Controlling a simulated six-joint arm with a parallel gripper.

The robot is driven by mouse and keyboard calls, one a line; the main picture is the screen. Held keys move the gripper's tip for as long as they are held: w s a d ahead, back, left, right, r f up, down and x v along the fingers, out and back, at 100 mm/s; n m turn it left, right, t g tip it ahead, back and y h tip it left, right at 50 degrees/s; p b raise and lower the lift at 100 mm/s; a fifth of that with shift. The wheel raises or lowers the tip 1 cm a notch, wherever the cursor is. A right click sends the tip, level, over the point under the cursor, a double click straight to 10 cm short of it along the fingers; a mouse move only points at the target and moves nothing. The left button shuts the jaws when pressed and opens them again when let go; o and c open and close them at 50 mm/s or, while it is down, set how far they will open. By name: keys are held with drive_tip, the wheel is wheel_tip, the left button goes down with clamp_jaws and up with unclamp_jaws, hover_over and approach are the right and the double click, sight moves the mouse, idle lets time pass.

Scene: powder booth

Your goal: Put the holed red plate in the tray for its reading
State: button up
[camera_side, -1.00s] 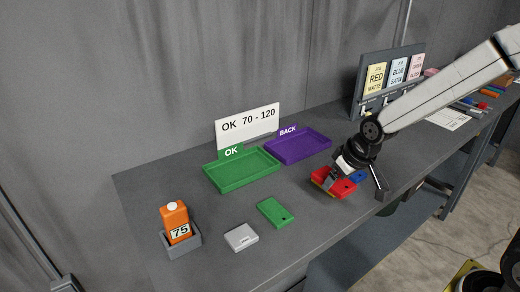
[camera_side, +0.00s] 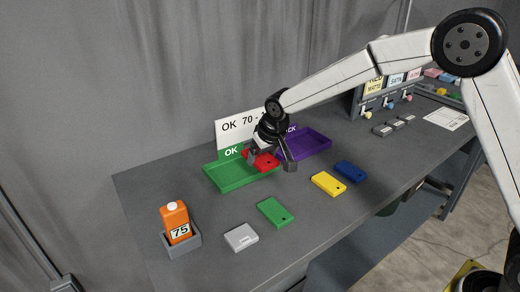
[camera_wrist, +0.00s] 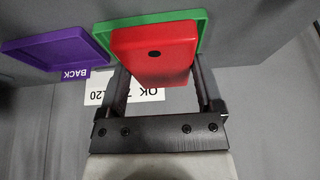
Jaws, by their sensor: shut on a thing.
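The red plate (camera_side: 264,162) has a dark hole and is held in my gripper (camera_side: 270,163). In the wrist view the red plate (camera_wrist: 153,54) fills the space between the fingers. In the side view it appears at the right end of the green tray (camera_side: 222,187), labelled OK; its height above the tray is hard to tell. The wrist view shows the green tray (camera_wrist: 199,17) behind the plate. The purple tray (camera_side: 312,148), labelled BACK, is just to the right. The orange gauge (camera_side: 175,220) reads 75. The sign (camera_side: 233,125) behind is partly covered; the earlier frame reads OK 70 - 120.
Yellow (camera_side: 328,183), blue (camera_side: 351,171) and green (camera_side: 275,212) holed plates lie on the bench. A grey block (camera_side: 241,237) lies near the front edge. The orange gauge stands in a grey holder (camera_side: 183,247). A colour-card rack stands at the back right.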

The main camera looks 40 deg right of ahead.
drive_tip(key=shift+w+a, duration=0.35)
drive_tip(key=shift+w, duration=0.05)
drive_tip(key=shift+w+f, duration=0.1)
approach(227, 176)
drive_tip(key=shift+w+f, duration=1)
drive_tip(key=shift+f, duration=0.15)
drive_tip(key=shift+w+f, duration=0.25)
drive_tip(key=shift+f, duration=1.65)
drive_tip(key=shift+f, duration=0.15)
